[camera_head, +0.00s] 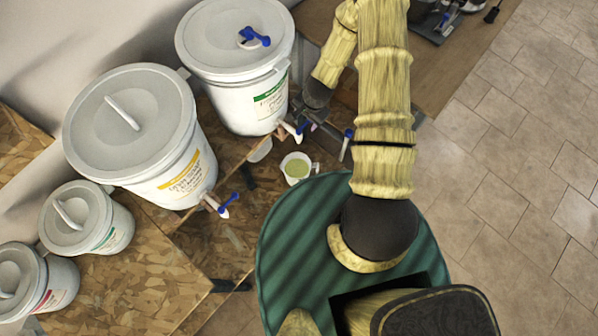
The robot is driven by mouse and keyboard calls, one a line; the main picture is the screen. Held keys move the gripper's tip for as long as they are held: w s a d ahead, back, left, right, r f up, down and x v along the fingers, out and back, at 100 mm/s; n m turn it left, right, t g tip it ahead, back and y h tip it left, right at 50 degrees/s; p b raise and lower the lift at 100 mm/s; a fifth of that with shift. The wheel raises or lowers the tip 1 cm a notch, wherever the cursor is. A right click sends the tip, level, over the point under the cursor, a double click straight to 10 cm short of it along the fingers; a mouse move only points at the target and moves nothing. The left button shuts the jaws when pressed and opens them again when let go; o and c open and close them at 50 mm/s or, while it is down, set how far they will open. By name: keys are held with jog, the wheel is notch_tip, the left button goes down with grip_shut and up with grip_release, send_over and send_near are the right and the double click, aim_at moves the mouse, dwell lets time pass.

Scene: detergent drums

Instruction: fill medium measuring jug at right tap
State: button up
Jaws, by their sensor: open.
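A white measuring jug (287,160) with a handle on its right side stands upright in front of the right drum, with yellow-green liquid (299,169) in it. The right drum (243,108) is white with a green label. Its tap (290,129), white with a blue lever, is just above the jug in the picture; whether the spout is directly over the jug or running, I cannot tell. My gripper (318,120) is open beside this tap, above the jug in the picture and apart from it. Its fingertips are partly hard to make out.
A larger white drum (130,125) with a yellow label and blue-levered tap (222,208) stands left. Smaller tubs (85,215) (35,282) stand at lower left. A pale object (260,150) lies left of the jug. Tiled floor (500,190) is clear at right.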

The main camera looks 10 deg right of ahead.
jog(key=shift+r, duration=0.15)
jog(key=shift+s+d+r+p, duration=0.1)
jog(key=shift+r+p, duration=0.6)
jog(key=shift+r, duration=0.35)
jog(key=shift+s+d+r+p, duration=0.1)
jog(key=shift+r+p, duration=0.6)
jog(key=shift+r, duration=0.3)
jog(key=shift+r, duration=0.1)
notch_tip(320, 180, up, 17)
jog(key=s+d+b, duration=0.2)
jog(key=b, duration=0.1)
jog(key=shift+s, duration=0.3)
jog(key=shift+d, duration=0.1)
